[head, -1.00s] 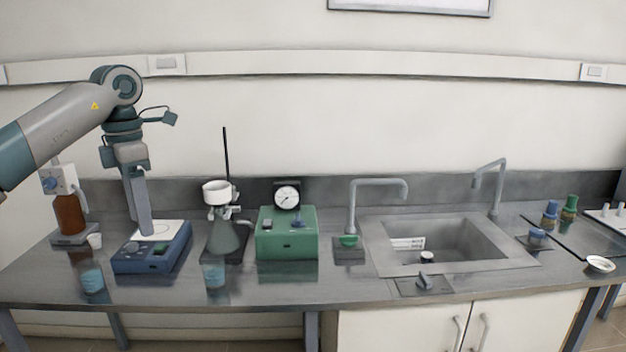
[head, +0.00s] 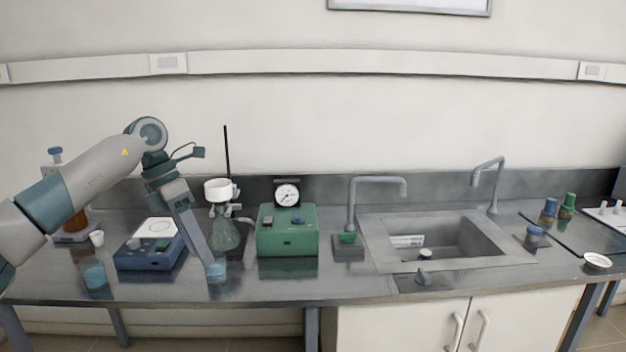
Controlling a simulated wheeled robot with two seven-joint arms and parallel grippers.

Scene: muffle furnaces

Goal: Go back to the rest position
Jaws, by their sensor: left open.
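My left arm comes in from the left, and my left gripper (head: 207,262) points down and to the right over the bench. Its fingers are seen edge-on; the gripper is open and I see nothing held in it. Its tips are close to a small beaker with blue contents (head: 217,273) at the front of the bench; I cannot tell whether they touch it. My right gripper is not in view.
A blue hot plate (head: 150,258) stands left of the gripper. A conical flask (head: 226,236) with a white funnel (head: 217,190) stands just right, then a green pump box (head: 287,241) with a gauge. Another blue beaker (head: 95,277) and a brown bottle (head: 77,221) are left. A sink (head: 380,250) is right.

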